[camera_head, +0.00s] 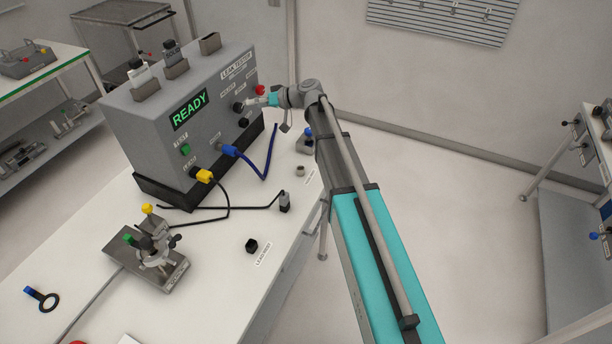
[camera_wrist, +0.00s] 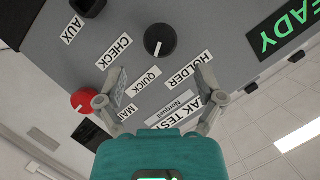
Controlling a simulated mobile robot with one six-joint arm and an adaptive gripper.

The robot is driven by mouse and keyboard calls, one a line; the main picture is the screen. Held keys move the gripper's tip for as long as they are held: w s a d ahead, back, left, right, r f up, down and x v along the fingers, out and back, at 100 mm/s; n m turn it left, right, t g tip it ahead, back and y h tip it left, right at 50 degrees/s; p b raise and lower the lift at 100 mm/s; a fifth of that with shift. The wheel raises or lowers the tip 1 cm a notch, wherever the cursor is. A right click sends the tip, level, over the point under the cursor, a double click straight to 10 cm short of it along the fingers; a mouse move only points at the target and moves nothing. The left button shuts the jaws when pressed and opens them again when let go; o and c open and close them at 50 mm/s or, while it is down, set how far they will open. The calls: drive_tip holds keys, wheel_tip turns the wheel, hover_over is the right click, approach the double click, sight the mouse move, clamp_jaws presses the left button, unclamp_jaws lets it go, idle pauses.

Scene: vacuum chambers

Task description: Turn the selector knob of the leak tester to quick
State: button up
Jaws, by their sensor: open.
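The grey leak tester (camera_head: 150,115) stands on the white bench in the head view, its screen reading READY. Its round black selector knob (camera_wrist: 160,40) shows at the top centre in the wrist view. The QUICK label (camera_wrist: 145,81) lies below it, with CHECK to the left and HOLDER to the right. The knob's white mark points down in the picture, roughly toward QUICK. My gripper (camera_wrist: 160,76) is open and empty, its fingers apart below the knob and in front of the panel. In the head view my gripper (camera_head: 253,102) is at the panel's right part, partly covering the controls.
A red knob (camera_wrist: 82,101) near MAIN lies just left of my left finger. Another black control (camera_wrist: 88,6) is by AUX. Blue (camera_head: 228,150) and yellow (camera_head: 203,175) plugs with cables stick out lower on the panel. A clamp fixture (camera_head: 150,252) stands on the bench.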

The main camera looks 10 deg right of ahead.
drive_tip(key=p+v, duration=0.2)
drive_tip(key=v, duration=0.6)
drive_tip(key=s+d+f+m+g+h+b, duration=0.1)
drive_tip(key=s+d+f+g+h+b, duration=0.1)
drive_tip(key=s+f+h, duration=0.2)
drive_tip(key=s+d+f+m+g+h+b, duration=0.1)
drive_tip(key=s+f+h, duration=0.4)
drive_tip(key=s+f, duration=0.6)
drive_tip(key=s+d+m+b, duration=0.1)
drive_tip(key=s+d, duration=0.1)
drive_tip(key=s, duration=0.2)
drive_tip(key=shift+s+f+m+g, duration=0.2)
drive_tip(key=shift+s+m+g, duration=0.1)
drive_tip(key=shift+g, duration=0.1)
drive_tip(key=shift+d, duration=0.2)
drive_tip(key=s+d+f+m+g+h, duration=0.1)
drive_tip(key=s+d+h, duration=0.3)
drive_tip(key=s, duration=0.5)
drive_tip(key=shift+d+f+m+h, duration=0.35)
drive_tip(key=shift+d+m, duration=0.35)
drive_tip(key=shift+d, duration=0.3)
drive_tip(key=shift+s, duration=0.15)
idle(0.7)
